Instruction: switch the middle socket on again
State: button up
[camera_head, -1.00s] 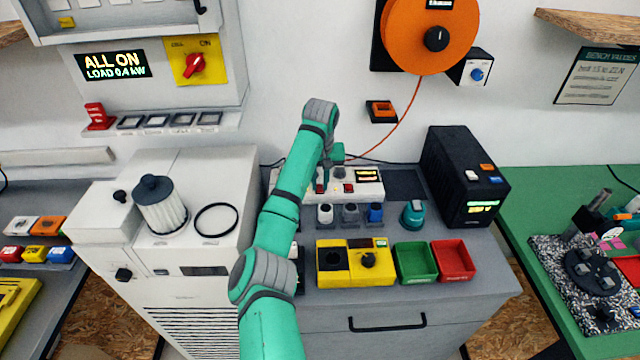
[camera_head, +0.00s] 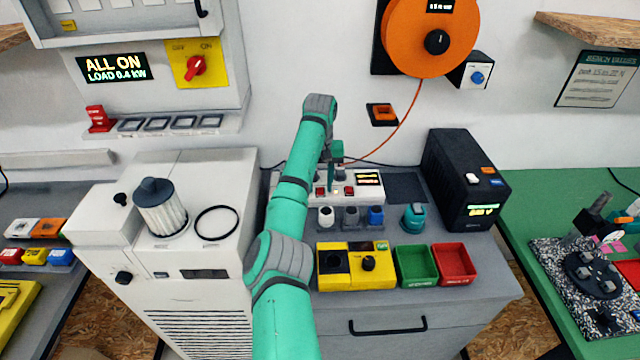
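A white socket strip (camera_head: 358,193) lies at the back of the grey cabinet top. It has a small lit display (camera_head: 368,179) at its right end. Two red switches show on it, one left of my gripper (camera_head: 331,189) and one just right of it (camera_head: 349,191). My gripper points down over the strip, between these switches. It is small and partly hidden by my green arm, so I cannot tell whether its fingers are open or touch the strip. The left end of the strip is also covered by my arm.
Several small plugs or knobs (camera_head: 351,216) stand in front of the strip. A yellow box (camera_head: 356,281), a green tray (camera_head: 415,281) and a red tray (camera_head: 454,281) sit nearer. A black power unit (camera_head: 465,180) stands right. A panel display (camera_head: 112,67) reads "ALL ON".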

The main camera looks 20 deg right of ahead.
aim_at(320, 191)
notch_tip(320, 191, up, 11)
jog(key=shift+s, duration=0.15)
dwell(0.5)
jog(key=shift+f, duration=0.1)
